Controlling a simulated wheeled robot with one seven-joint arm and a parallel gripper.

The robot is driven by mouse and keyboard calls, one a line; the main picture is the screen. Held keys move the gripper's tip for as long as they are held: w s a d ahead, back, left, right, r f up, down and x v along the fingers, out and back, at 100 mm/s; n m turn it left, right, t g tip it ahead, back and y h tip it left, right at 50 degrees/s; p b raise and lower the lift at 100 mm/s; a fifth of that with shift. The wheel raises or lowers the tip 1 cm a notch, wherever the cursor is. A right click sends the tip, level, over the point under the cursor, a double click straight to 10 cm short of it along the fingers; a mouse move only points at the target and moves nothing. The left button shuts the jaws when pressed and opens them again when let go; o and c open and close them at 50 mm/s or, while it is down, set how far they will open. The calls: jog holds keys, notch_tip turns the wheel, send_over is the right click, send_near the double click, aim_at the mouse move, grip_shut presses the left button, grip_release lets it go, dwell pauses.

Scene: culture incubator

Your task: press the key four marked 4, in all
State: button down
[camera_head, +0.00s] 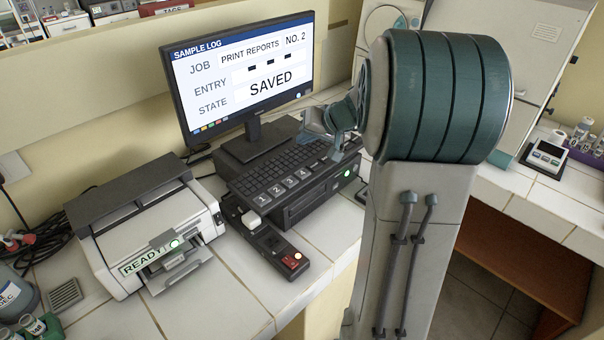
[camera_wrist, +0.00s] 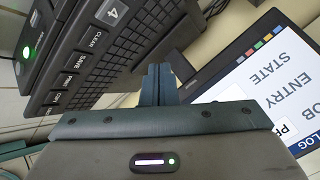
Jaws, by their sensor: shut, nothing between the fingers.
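The key four (camera_head: 303,173) is a pale square marked 4, at the right end of the row 1, 2, 3, 4 on the front of the black keyboard (camera_head: 240,188). In the wrist view the key four (camera_wrist: 112,12) shows at the top. My gripper (camera_head: 337,153) is shut and empty over the right part of the keyboard, to the right of the key four. In the wrist view my gripper's fingers (camera_wrist: 158,70) are together, beside the keyboard's dark keys and apart from the key four. The gap to the keys cannot be told.
The monitor (camera_head: 240,75) behind reads PRINT REPORTS NO. 2, three dashes at ENTRY, and SAVED. A printer (camera_head: 150,215) marked READY stands left. A dark box with a red switch (camera_head: 294,260) lies in front. Dark keys including CLEAR (camera_wrist: 96,40) and SAVE (camera_wrist: 79,61) adjoin.

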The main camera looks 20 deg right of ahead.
jog(key=b, duration=0.3)
send_over(306, 175)
notch_tip(306, 175, down, 6)
jog(key=shift+w+f, duration=0.1)
jog(key=shift+f, duration=0.15)
jog(key=shift+f+b, duration=0.8)
jog(key=shift+b, duration=0.3)
dwell(0.9)
jog(key=shift+f+b, duration=0.4)
jog(key=shift+b, duration=0.35)
jog(key=shift+f+b, duration=0.35)
jog(key=shift+b, duration=0.35)
dwell(0.3)
jog(key=shift+r, duration=0.8)
